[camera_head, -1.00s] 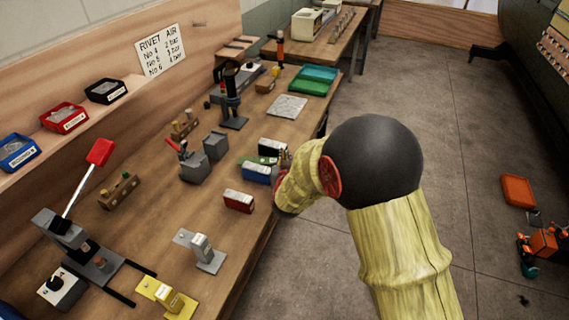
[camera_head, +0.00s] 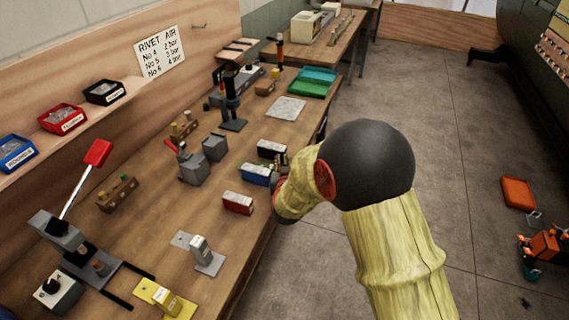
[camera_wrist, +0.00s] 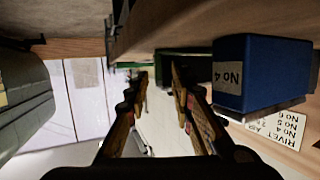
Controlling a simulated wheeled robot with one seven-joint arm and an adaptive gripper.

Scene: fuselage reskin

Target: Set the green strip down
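The blue block (camera_wrist: 263,75), marked No 4, stands close on the right in the wrist view. In the head view my forearm hides most of my gripper.
A black block (camera_head: 271,150) stands just behind the blue one and a red block (camera_head: 238,203) in front, on the wooden bench (camera_head: 215,225). A grey plate (camera_head: 286,108) and green tray (camera_head: 308,88) lie farther back. Clear bench lies between the red block and the vice (camera_head: 193,168).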

